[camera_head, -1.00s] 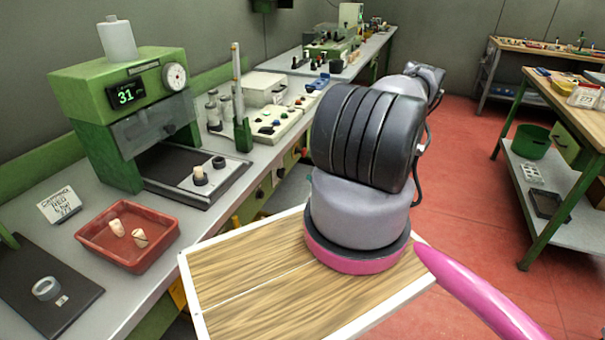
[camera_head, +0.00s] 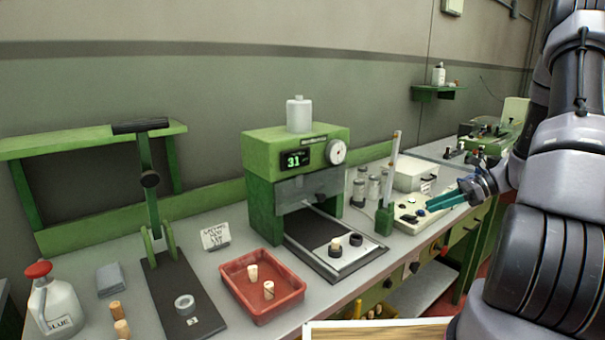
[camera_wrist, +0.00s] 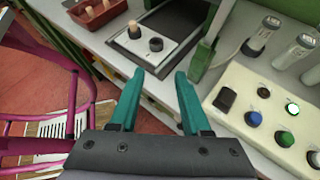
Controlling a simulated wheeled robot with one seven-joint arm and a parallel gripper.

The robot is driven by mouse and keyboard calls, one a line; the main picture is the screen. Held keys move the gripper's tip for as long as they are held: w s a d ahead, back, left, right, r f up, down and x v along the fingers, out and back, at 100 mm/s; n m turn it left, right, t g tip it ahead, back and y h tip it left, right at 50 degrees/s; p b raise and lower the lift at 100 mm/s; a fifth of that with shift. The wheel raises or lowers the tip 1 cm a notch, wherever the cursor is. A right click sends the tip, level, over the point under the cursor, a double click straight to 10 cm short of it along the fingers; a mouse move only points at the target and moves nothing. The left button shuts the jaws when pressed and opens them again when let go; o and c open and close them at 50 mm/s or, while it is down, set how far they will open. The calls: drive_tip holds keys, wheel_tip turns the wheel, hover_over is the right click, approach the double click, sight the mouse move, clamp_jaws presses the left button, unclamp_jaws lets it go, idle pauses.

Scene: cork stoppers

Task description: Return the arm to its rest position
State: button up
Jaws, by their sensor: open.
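My gripper (camera_head: 447,202) is at the right in the head view, its teal fingers pointing left over the front of the bench by the button panel (camera_head: 408,217). In the wrist view my gripper (camera_wrist: 155,85) has its two teal fingers apart with nothing between them. My arm (camera_head: 545,240) fills the right edge of the head view. Beyond the fingertips, the wrist view shows a white plate (camera_wrist: 155,47) with a cork-topped peg and a black ring, at the green machine. The button panel (camera_wrist: 270,118) lies to the right of the fingers.
A green machine (camera_head: 262,190) reading 31 stands mid-bench. A red tray (camera_head: 240,300) holds two corks. A lever press (camera_head: 150,200), a glue bottle (camera_head: 50,305) and loose corks are at the left. A green post (camera_head: 384,215) stands near the panel. A pink chair-like frame (camera_wrist: 75,75) shows below the bench.

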drive_tip(key=s+a+r+n+t+h, duration=0.1)
drive_tip(key=s+a+r+n+h, duration=0.2)
drive_tip(key=s+r+n, duration=0.3)
drive_tip(key=s+a+r+n+t+h, duration=0.2)
drive_tip(key=s+a+r+n, duration=0.4)
drive_tip(key=r, duration=0.7)
drive_tip(key=s+a+r+n+t+h, duration=0.1)
drive_tip(key=s+a+r+n+h, duration=0.3)
drive_tip(key=s+r, duration=0.5)
drive_tip(key=shift+s+a+r+n+t+h, duration=0.3)
drive_tip(key=shift+r+n, duration=0.2)
drive_tip(key=shift+n, duration=0.4)
